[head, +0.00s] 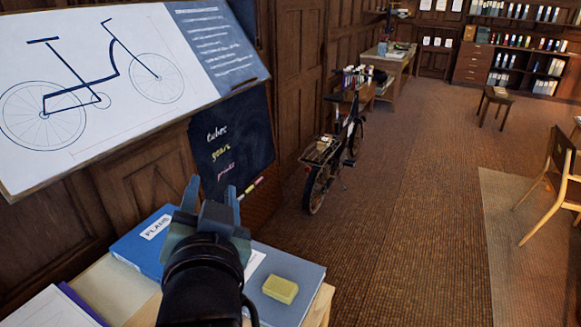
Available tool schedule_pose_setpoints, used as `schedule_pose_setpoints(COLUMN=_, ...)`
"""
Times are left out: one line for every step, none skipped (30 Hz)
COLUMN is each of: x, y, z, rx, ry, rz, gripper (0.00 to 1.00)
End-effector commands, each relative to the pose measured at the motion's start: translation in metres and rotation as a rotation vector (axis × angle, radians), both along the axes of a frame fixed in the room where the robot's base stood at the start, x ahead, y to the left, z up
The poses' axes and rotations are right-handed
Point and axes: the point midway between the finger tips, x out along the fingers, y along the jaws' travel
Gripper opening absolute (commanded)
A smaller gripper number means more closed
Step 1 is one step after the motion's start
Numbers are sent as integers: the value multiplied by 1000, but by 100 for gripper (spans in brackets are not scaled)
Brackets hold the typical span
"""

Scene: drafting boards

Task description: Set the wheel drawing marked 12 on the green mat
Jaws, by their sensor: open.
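My gripper (211,190) is open, with its two fingers apart and pointing away from me. Nothing shows between them. It is above the near table (112,290), over the blue folder labelled "PLANS" (135,243). I cannot make out a wheel drawing marked 12 or a green mat in the head view. The large bicycle drawing (95,75) on the tilted board at upper left shows two wheels, but no 12 is readable on it. My arm hides part of the table.
A yellow block (281,289) lies on a grey-blue folder (302,272) at the table's right. White sheets (50,308) lie at lower left. A chalkboard (232,142) stands behind. A bicycle (325,165) and a chair (555,180) stand beyond; the brown floor (420,200) between is clear.

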Motion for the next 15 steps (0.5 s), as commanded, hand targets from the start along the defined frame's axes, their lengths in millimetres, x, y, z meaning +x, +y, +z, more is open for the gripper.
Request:
schedule_pose_setpoints(x=0, y=-26, z=49, rx=-23, ry=-155, rz=-49, gripper=48)
schedule_pose_setpoints(x=-3, y=-39, z=76, rx=-45, ry=-243, rz=-78, gripper=48)
schedule_pose_setpoints(x=-10, y=-56, z=110, rx=-75, ry=-357, rz=-119, gripper=48)
schedule_pose_setpoints(x=-18, y=-68, z=133, rx=-99, ry=-438, rz=-151, gripper=48)
schedule_pose_setpoints(x=-26, y=-79, z=155, rx=-125, ry=-515, rz=-182, gripper=48)
schedule_pose_setpoints(x=-39, y=-92, z=181, rx=-159, ry=-608, rz=-224, gripper=48)
schedule_pose_setpoints(x=-49, y=-101, z=198, rx=-183, ry=-672, rz=-254, gripper=48)
schedule_pose_setpoints(x=-59, y=-108, z=213, rx=-205, ry=-729, rz=-283, gripper=48)
schedule_pose_setpoints(x=-71, y=-116, z=229, rx=-233, ry=-795, rz=-316, gripper=48)
schedule_pose_setpoints(x=-80, y=-121, z=240, rx=-250, ry=-835, rz=-338, gripper=48)
schedule_pose_setpoints(x=-88, y=-124, z=248, rx=-266, ry=-872, rz=-358, gripper=48)
schedule_pose_setpoints(x=-95, y=-128, z=257, rx=-283, ry=-908, rz=-379, gripper=48)
schedule_pose_setpoints(x=-100, y=-130, z=261, rx=-293, ry=-928, rz=-391, gripper=48)
schedule_pose_setpoints(x=-104, y=-132, z=265, rx=-299, ry=-943, rz=-399, gripper=48)
schedule_pose_setpoints(x=-107, y=-133, z=268, rx=-305, ry=-958, rz=-407, gripper=48)
